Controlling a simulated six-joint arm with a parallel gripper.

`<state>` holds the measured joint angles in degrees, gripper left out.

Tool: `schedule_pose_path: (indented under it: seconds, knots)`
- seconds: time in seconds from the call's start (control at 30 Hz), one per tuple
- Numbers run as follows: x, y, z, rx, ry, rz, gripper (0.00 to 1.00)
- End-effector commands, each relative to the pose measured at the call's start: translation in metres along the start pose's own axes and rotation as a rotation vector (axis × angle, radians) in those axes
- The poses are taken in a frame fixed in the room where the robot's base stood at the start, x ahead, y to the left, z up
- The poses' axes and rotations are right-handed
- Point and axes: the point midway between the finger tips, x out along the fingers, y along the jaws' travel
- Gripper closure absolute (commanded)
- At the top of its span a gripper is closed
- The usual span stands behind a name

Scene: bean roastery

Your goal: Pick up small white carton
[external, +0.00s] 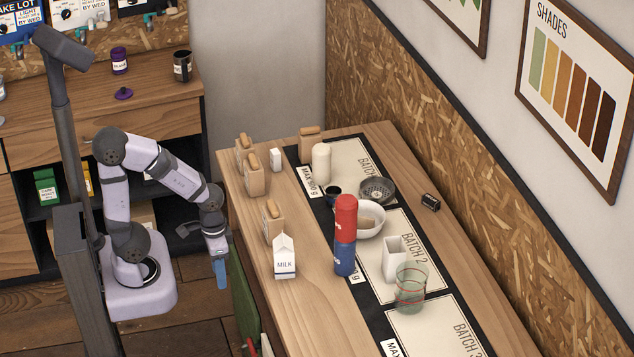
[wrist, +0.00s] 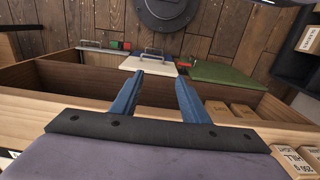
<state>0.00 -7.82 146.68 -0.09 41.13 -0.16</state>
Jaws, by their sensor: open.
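A white gable-top carton marked MILK (external: 285,262) stands upright near the left edge of the wooden table. A much smaller plain white block (external: 277,160) stands farther back on the same table; I cannot tell whether it is a carton. My gripper (external: 222,275) hangs fingers down just left of the table edge, to the left of the milk carton and apart from it. Its blue fingers (wrist: 160,88) are spread and empty in the wrist view. Neither white item can be made out in the wrist view.
A tan wooden-looking block (external: 273,226) stands right behind the milk carton. The table's near-left surface is clear.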

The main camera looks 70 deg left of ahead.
Motion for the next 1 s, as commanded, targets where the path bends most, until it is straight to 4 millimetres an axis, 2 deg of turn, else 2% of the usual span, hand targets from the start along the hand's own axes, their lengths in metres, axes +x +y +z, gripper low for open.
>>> schedule_pose_path:
  seconds: [0.27, 0.4, 0.47, 0.57, 0.7, 0.83, 0.9, 1.0]
  knots:
    - [0.000, 0.000, -0.001, 0.002, 0.002, 0.001, 0.58]
    - [-0.009, 0.005, -0.016, 0.035, 0.043, 0.015, 0.58]
    - [-0.017, 0.009, -0.031, 0.068, 0.084, 0.029, 0.58]
    - [-0.040, 0.021, -0.066, 0.150, 0.183, 0.057, 0.58]
    - [-0.084, 0.038, -0.119, 0.293, 0.351, 0.080, 0.58]
    - [-0.122, 0.044, -0.165, 0.449, 0.479, 0.053, 0.58]
    - [-0.127, 0.037, -0.185, 0.531, 0.496, 0.010, 0.58]
    - [-0.117, 0.013, -0.207, 0.645, 0.451, -0.077, 0.58]
